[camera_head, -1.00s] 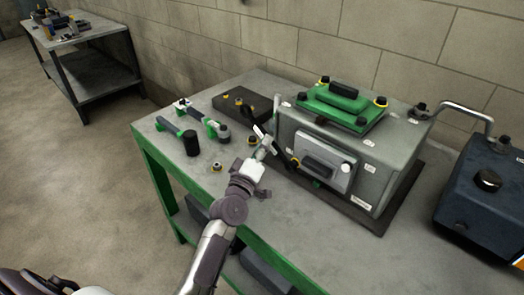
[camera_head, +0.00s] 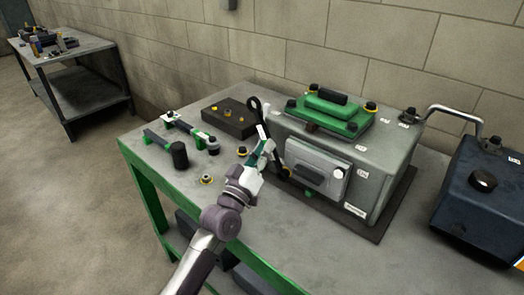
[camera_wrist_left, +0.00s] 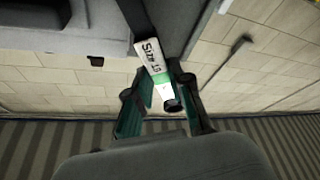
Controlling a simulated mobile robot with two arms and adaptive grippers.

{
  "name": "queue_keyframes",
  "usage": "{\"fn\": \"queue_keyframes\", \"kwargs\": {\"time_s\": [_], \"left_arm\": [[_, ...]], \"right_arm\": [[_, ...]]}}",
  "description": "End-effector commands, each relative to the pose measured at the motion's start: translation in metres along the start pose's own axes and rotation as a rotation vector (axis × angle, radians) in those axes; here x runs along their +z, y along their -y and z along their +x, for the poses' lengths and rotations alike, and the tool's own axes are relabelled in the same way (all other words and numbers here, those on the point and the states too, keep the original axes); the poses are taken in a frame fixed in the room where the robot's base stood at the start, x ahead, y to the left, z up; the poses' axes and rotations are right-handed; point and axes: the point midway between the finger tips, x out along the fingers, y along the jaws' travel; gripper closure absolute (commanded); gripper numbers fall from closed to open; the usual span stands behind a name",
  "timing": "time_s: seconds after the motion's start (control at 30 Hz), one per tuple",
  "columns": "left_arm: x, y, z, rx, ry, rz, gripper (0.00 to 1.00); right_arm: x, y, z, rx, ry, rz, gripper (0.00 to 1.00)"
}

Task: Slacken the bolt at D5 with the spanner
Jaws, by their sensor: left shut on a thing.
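My left gripper (camera_head: 262,153) is shut on a dark spanner (camera_head: 255,106), in front of the grey engine block's left end. The spanner stands steeply tilted, its ring end up and its lower end by the lower-left corner of the block's front cover (camera_head: 316,170). A yellow-ringed bolt (camera_head: 286,172) is at that corner; I cannot tell whether the spanner is seated on it. The D5 marking is not readable. My right gripper is not in view.
A green cover (camera_head: 328,114) with bolts tops the block. A black mallet (camera_head: 178,153), another tool (camera_head: 196,133), a dark bolt tray (camera_head: 229,117) and a loose bolt (camera_head: 207,179) are on the bench's left. A blue tank (camera_head: 482,205) stands right. The bench front is mostly clear.

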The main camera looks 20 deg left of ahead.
Motion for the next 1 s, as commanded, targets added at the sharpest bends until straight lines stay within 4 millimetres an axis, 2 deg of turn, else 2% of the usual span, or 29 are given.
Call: {"fn": "queue_keyframes", "kwargs": {"time_s": [0.23,0.53,0.73,1.0], "left_arm": [[0.004,-0.001,0.012,0.002,-0.003,-0.001,1.00],[0.004,-0.001,0.013,-0.002,-0.003,-0.008,1.00],[0.002,0.018,0.013,-0.094,-0.002,-0.226,1.00],[0.008,0.026,0.011,-0.114,-0.002,-0.281,1.00]], "right_arm": [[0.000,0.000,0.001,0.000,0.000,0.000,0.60],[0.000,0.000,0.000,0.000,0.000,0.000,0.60],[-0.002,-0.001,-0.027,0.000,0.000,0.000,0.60],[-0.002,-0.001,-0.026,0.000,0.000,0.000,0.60]]}}
